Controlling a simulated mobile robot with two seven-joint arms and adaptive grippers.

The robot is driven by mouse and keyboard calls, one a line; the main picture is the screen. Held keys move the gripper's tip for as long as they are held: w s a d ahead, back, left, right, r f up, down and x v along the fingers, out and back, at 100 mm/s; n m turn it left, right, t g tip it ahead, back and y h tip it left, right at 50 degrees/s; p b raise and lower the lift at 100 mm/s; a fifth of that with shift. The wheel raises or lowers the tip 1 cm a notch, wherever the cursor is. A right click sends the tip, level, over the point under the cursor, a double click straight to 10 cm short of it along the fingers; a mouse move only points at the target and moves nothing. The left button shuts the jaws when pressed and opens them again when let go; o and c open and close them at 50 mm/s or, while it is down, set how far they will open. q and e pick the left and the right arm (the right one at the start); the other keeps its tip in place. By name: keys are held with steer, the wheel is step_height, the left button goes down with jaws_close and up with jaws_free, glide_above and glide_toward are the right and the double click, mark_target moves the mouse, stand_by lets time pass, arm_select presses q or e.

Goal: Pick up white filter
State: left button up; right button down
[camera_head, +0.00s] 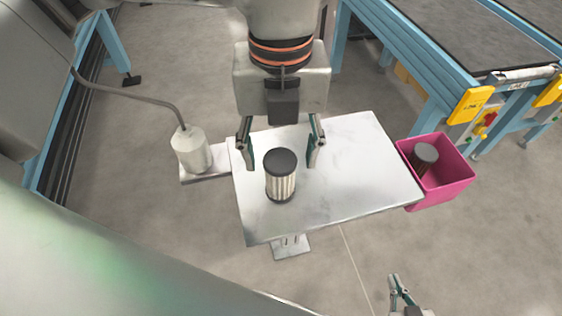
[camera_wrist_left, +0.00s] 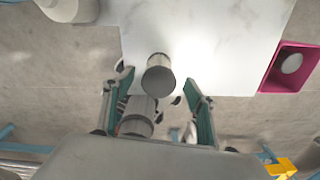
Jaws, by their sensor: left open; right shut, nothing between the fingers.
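The white filter (camera_head: 281,186), an upright cylinder with a white pleated body and dark round cap, stands on the pale table (camera_head: 350,160). My left gripper (camera_head: 281,160) is open, with one finger to each side of the filter's upper part and a gap on both sides. It is empty. In the left wrist view, the filter (camera_wrist_left: 159,80) lies between and beyond the fingertips, seen mostly from its end. My right gripper (camera_head: 401,290) is shut and empty at the bottom right, away from the table.
A pink bin (camera_head: 447,190) at the table's right edge holds a dark-capped filter (camera_head: 425,153). A pale cylindrical device (camera_head: 190,150) with a cable stands to the left. A blue-framed conveyor (camera_head: 430,60) is at the upper right. The table's right part is clear.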

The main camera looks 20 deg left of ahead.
arm_select(q)
steer(key=shift+s+f, duration=0.2)
steer(key=shift+f, duration=0.75)
step_height(320, 180, down, 5)
steer(key=shift+r, duration=0.1)
steer(key=shift+c, duration=0.3)
steer(key=c, duration=1.2)
